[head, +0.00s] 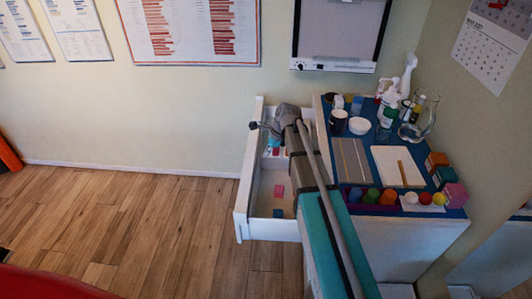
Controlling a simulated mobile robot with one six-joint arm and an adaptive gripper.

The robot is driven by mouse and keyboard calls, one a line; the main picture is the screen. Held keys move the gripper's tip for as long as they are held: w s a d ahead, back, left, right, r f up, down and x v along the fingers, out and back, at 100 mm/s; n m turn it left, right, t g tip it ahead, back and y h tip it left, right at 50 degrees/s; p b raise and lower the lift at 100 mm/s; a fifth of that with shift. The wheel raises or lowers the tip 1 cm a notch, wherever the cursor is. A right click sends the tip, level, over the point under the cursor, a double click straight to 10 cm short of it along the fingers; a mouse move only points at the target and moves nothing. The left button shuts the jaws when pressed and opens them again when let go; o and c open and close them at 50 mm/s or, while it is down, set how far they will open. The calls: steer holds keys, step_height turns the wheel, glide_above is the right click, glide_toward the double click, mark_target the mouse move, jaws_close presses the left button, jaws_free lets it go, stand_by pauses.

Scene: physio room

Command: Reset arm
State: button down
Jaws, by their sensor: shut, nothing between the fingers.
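My arm (318,190) reaches up from the bottom of the head view, over the right part of an open white drawer (243,190). Its end bends to the left near the wall. My gripper (254,126) is small and dark there, above the drawer's far end, shut and holding nothing. The drawer holds a pink block (279,191), a blue block (278,213) and several small red and teal pieces near its far end. The arm hides part of the drawer's inside.
Right of the arm, a blue-topped cabinet (365,127) carries bottles, a glass jug (415,122), a white bowl (359,126), a white board (390,168), coloured balls and cubes. A wall panel (340,30) hangs behind. The wooden floor (130,215) at left is mostly clear.

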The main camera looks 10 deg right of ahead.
stand_by(0.4)
steer(key=s+d+r+n+h+p, duration=0.1)
steer(key=s+r+n+p, duration=0.2)
steer(key=s+n, duration=0.4)
steer(key=s+d+r+n+h+p, duration=0.1)
steer(key=s+d+r+n+p, duration=0.1)
steer(key=s+n, duration=0.4)
steer(key=s+d+r+n+g+h+p, duration=0.1)
steer(key=s+r+n+h+p, duration=0.1)
steer(key=s+r+n+p, duration=0.2)
steer(key=shift+s+d+n+p, duration=0.2)
steer(key=shift+s+n+p, duration=0.4)
steer(key=shift+s+n, duration=1.45)
steer(key=shift+s+d+m, duration=0.1)
steer(key=shift+s+m, duration=0.1)
steer(key=shift+m, duration=0.05)
